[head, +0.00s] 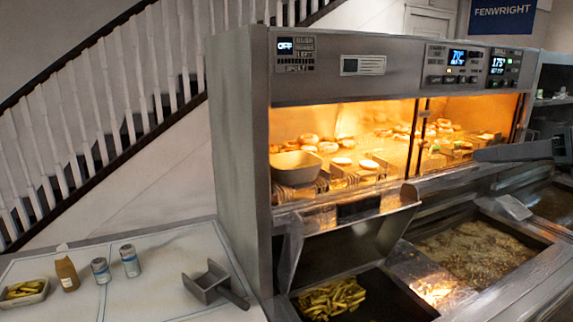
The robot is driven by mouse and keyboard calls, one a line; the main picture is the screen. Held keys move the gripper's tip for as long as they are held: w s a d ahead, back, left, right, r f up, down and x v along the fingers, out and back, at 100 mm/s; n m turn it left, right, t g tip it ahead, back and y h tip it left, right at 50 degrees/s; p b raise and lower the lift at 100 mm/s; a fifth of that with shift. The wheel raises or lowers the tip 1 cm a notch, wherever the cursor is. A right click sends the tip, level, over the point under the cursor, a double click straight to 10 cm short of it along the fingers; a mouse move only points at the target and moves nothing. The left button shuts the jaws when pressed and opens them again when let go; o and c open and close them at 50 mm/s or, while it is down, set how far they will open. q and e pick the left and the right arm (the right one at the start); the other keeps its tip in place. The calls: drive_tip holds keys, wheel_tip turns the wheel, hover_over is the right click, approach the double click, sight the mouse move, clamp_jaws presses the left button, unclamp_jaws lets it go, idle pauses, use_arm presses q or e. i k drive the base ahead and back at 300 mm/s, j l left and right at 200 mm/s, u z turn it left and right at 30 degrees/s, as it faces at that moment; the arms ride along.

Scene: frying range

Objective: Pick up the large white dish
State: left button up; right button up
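A large off-white dish (296,168) with a wide rim sits upright at the left front of the lit warming cabinet, on its shelf. It looks empty, though its inside shows only in part. My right gripper (490,154) appears as a dark grey shape at the right edge, in front of the fryer. It is well to the right of the dish and apart from it. Its fingers are too unclear to tell whether they are open. My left gripper is not in view.
The steel cabinet (236,150) has an open front with food inside. Fries lie in a bin (330,299) below; oil vats (478,250) are at right.

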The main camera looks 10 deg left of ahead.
sight(282, 172)
drive_tip(key=i+j, duration=0.9)
drive_tip(key=j, duration=0.2)
